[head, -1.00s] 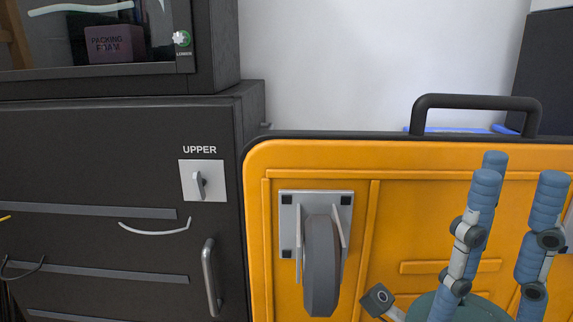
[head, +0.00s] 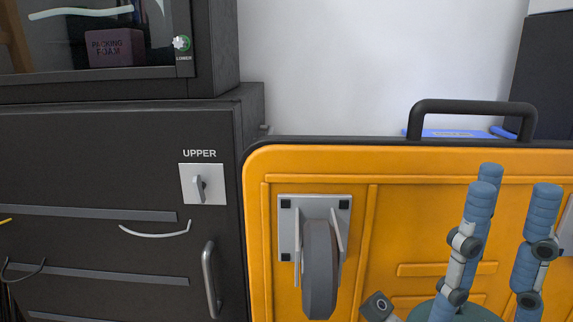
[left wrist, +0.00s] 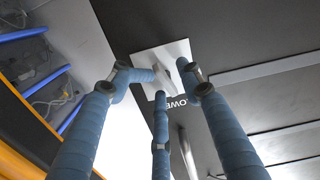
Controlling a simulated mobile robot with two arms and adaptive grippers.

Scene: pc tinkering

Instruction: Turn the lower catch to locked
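The lower catch (left wrist: 183,66) is a small grey lever on a pale square plate (left wrist: 150,58) on the dark cabinet front. It shows only in the left wrist view, where part of its "LOWER" label shows upside down. My left gripper (left wrist: 168,76) has its blue fingers spread around the lever. One fingertip is close beside the lever; I cannot tell if it touches. The left gripper is outside the head view. My right gripper (head: 507,215) is open and empty, its fingers pointing up in front of the orange case.
The upper catch (head: 199,186) sits on a plate labelled "UPPER", with a drawer handle (head: 210,280) below. The orange case (head: 400,200) with a grey wheel (head: 320,270) stands close at the cabinet's right. A separate knob (head: 182,43) labelled "LOWER" is on the glass-fronted unit above.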

